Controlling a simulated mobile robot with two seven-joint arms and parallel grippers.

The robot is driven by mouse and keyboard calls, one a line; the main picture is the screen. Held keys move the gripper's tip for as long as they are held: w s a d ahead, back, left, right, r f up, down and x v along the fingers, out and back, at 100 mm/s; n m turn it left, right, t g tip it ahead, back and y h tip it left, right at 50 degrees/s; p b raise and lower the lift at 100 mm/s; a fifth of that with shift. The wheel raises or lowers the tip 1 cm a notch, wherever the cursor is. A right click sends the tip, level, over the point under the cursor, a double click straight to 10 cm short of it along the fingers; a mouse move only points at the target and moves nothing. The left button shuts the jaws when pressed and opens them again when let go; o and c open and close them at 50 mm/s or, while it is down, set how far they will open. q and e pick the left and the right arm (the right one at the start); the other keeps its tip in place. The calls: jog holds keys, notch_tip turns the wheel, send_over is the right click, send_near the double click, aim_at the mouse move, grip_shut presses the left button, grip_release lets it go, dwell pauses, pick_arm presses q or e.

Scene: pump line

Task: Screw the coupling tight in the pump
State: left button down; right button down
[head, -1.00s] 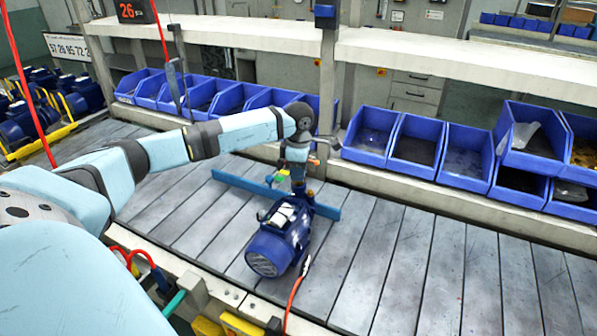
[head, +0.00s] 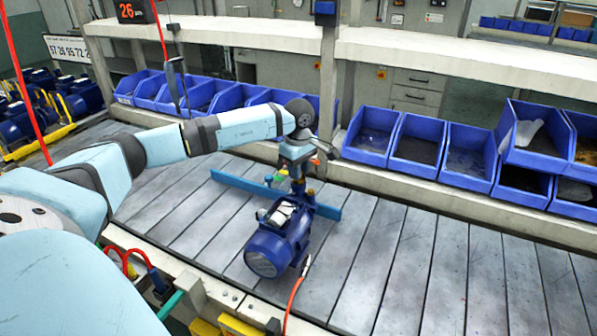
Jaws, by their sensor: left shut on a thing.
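The blue pump (head: 272,248) lies on the slatted conveyor, its round ribbed end facing the front left. My left gripper (head: 298,183) points down over the pump's far end and is shut on a small brass-coloured piece, seemingly the coupling (head: 310,194). The coupling is small and partly hidden by the gripper, so I cannot tell how deep it sits in the pump. My right gripper is out of view.
A blue bar (head: 235,183) lies across the conveyor behind the pump. A red hose (head: 294,293) runs near its right side. Blue bins (head: 415,146) line the back under a shelf. The conveyor to the right (head: 450,270) is clear.

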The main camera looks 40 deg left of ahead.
pick_arm(q)
jog(key=shift+f, duration=0.15)
jog(key=shift+m+b, duration=0.45)
jog(key=shift+m, duration=1.25)
jog(key=c, duration=1)
grip_release()
jog(key=shift+n, duration=0.7)
jog(key=shift+n+p, duration=0.3)
jog(key=shift+n, duration=0.8)
